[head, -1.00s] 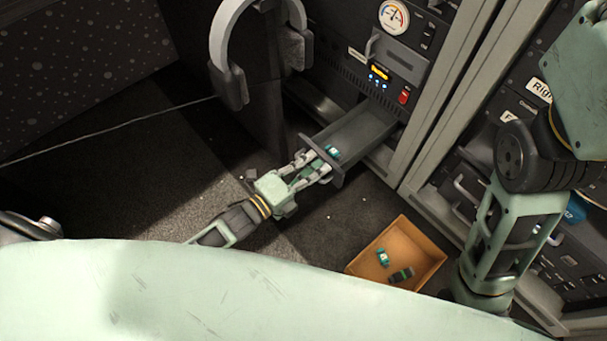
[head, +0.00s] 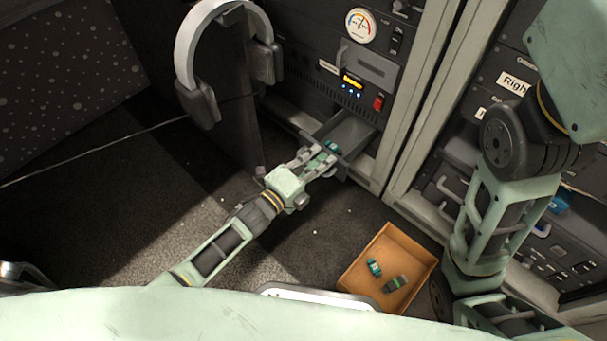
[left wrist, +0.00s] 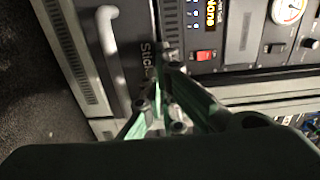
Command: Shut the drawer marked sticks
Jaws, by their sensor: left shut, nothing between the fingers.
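The drawer marked sticks (head: 354,135) stands partly open, low in the rack, with a teal stick (head: 331,147) inside. In the left wrist view its dark front (left wrist: 133,25) carries a partly hidden label that begins "Stic" (left wrist: 144,60) and a pale bar handle (left wrist: 106,30). My left gripper (head: 325,156) is shut and empty at the drawer's front; its fingertips (left wrist: 162,88) overlap the label end of the front. Whether they touch is hard to tell. My right arm is at the right, its gripper out of view.
An orange tray (head: 349,283) with two sticks lies on the floor right of my left arm. Headphones (head: 184,62) hang on a dark panel left of the drawer. A thin cable (head: 100,150) crosses the floor's left side. The dark floor in between is mostly clear.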

